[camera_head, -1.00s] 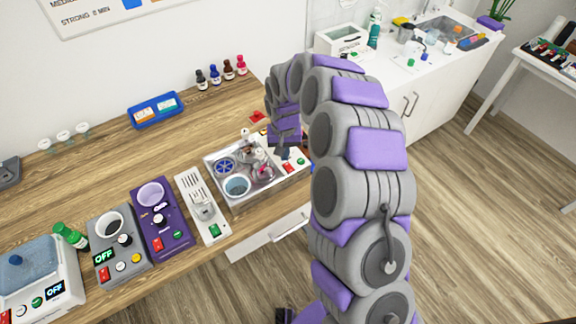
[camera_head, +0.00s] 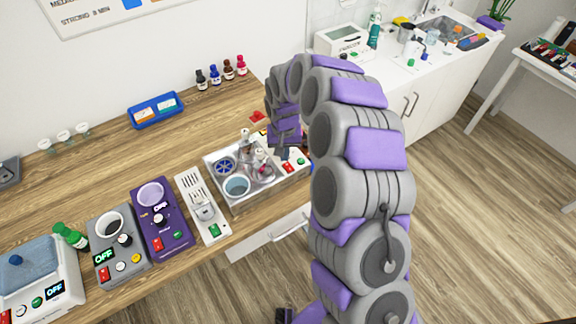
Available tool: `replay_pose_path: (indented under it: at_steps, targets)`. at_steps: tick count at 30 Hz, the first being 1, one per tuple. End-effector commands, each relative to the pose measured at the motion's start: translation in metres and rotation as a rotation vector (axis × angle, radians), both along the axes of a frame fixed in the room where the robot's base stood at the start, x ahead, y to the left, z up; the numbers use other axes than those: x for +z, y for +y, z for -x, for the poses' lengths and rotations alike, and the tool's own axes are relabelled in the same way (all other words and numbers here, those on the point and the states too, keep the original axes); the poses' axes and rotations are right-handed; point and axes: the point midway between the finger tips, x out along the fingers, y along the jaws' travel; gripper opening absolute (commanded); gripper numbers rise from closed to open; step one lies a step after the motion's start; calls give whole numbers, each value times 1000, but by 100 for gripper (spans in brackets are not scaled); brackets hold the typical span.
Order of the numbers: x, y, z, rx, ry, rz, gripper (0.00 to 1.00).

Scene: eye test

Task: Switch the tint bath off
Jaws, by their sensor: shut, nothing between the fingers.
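A steel bath (camera_head: 222,198) with several pots in it stands on the wooden counter; I take it for the tint bath. One pot holds blue-grey liquid and one has a blue spoked top. A red button (camera_head: 288,167) and a green button (camera_head: 300,161) show on its right-hand panel. My gripper (camera_head: 282,155) is shut and empty, pointing down at this panel, just left of the red button. I cannot tell whether it touches the panel. My gripper and arm hide part of the panel; I cannot read a display on it.
Left of the bath stand a white slotted unit (camera_head: 202,208), a purple unit (camera_head: 160,220), a grey unit (camera_head: 118,250) showing OFF and a white unit (camera_head: 40,285) showing OFF. Small bottles (camera_head: 215,77) and a blue tray (camera_head: 155,110) stand behind. A drawer (camera_head: 270,235) is below.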

Motion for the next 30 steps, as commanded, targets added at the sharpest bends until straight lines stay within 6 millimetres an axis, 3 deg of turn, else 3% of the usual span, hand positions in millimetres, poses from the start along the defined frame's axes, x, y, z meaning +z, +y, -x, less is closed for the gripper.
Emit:
replay_pose_path:
  at_steps: [30]
  targets:
    - [-14, 0, 0, 0, 0, 0, 0]
